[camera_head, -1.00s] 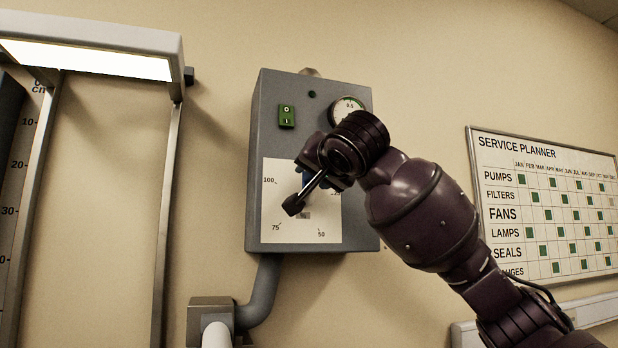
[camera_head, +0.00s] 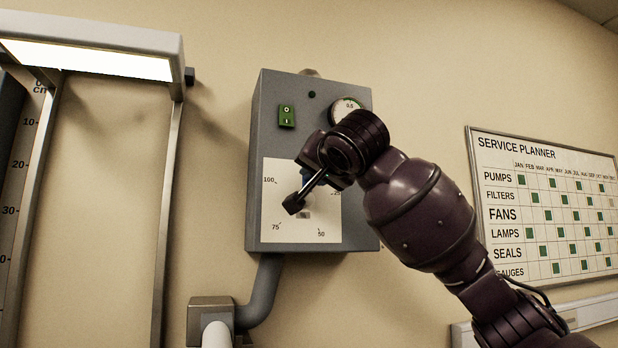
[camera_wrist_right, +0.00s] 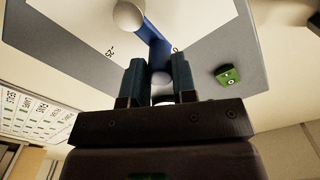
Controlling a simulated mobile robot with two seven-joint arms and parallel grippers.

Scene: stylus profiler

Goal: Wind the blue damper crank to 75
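The blue damper crank (camera_wrist_right: 151,42) is on the white dial plate (camera_head: 275,225) of a grey wall box. In the right wrist view its arm runs from a pale round hub (camera_wrist_right: 128,15) to a pale knob (camera_wrist_right: 160,80), pointing between the 0 and 25 marks, nearer 0. In the head view my right gripper (camera_head: 312,168) covers most of the crank and the dial's top; only a bit of blue (camera_head: 306,179) shows. My left gripper is not in view.
The grey box (camera_head: 262,130) carries a green switch (camera_head: 287,116) and a round gauge (camera_head: 346,108) above the dial. A lit lamp frame (camera_head: 165,150) stands to the left. A service planner board (camera_head: 545,205) hangs at the right. A grey pipe (camera_head: 262,290) leaves the box below.

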